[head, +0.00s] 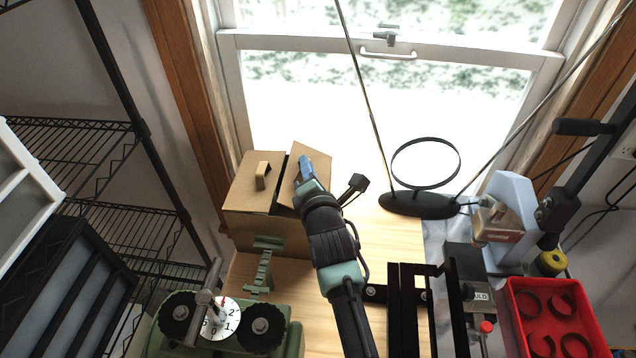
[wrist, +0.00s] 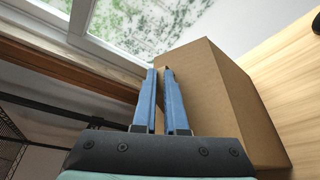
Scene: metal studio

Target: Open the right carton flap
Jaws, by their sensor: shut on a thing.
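The brown carton (head: 245,228) stands on the wooden bench in front of the window. Its left flap (head: 240,187) lies roughly flat and bears a small tan handle (head: 262,175). Its right flap (head: 319,161) is tilted up, with a dark gap between the flaps. My gripper (head: 303,160) is at the right flap, its blue fingers close together and shut on it. Any handle there is hidden by the fingers. In the wrist view, the fingers (wrist: 160,72) lie along the edge of a brown cardboard face (wrist: 208,85).
A black round stand with a ring (head: 418,204) is right of the carton. A green machine with a dial (head: 219,318) is in front. A red bin (head: 555,315) is at the right. Wire shelving (head: 100,190) is at the left. Some bare bench (head: 385,240) shows right of my arm.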

